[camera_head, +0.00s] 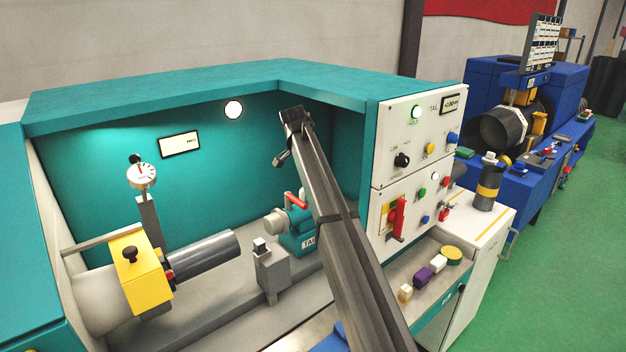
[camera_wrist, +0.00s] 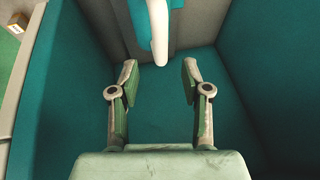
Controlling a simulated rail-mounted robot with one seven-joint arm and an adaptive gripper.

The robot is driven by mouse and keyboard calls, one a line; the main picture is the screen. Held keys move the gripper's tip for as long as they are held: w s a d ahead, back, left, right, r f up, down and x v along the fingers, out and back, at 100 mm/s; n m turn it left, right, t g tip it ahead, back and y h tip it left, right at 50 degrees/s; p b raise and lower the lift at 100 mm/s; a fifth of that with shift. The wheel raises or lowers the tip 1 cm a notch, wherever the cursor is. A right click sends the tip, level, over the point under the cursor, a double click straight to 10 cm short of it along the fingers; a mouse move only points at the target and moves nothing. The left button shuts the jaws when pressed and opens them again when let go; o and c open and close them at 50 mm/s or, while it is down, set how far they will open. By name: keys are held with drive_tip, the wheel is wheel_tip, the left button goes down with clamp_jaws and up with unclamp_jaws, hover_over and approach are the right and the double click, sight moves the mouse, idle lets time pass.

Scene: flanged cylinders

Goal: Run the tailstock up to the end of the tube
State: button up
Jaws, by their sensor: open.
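The grey tube (camera_head: 205,255) lies level in the yellow-guarded chuck (camera_head: 142,270) on the left of the teal machine in the head view. The tailstock (camera_head: 297,240) is a teal block with a pale quill (camera_head: 275,223) and a red lever (camera_head: 296,201) on top. A gap separates the quill from the tube's right end. My arm crosses in front of the tailstock's right side and hides part of it. My gripper (camera_wrist: 160,78) is open and empty in the wrist view. A pale and teal part (camera_wrist: 158,30), which I cannot identify, shows beyond the fingertips.
A grey rest block (camera_head: 271,272) stands on the bed near the tube's free end. A dial gauge (camera_head: 143,175) stands behind the chuck. The control panel (camera_head: 420,135) is right of my arm. Small blocks (camera_head: 422,275) lie on the front ledge.

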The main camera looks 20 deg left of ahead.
drive_tip(key=p+x, duration=0.1)
drive_tip(key=x, duration=0.5)
drive_tip(key=shift+w+f+p, duration=0.2)
drive_tip(key=shift+f+p, duration=0.15)
drive_tip(key=shift+f, duration=0.05)
drive_tip(key=shift+c, duration=0.3)
clamp_jaws()
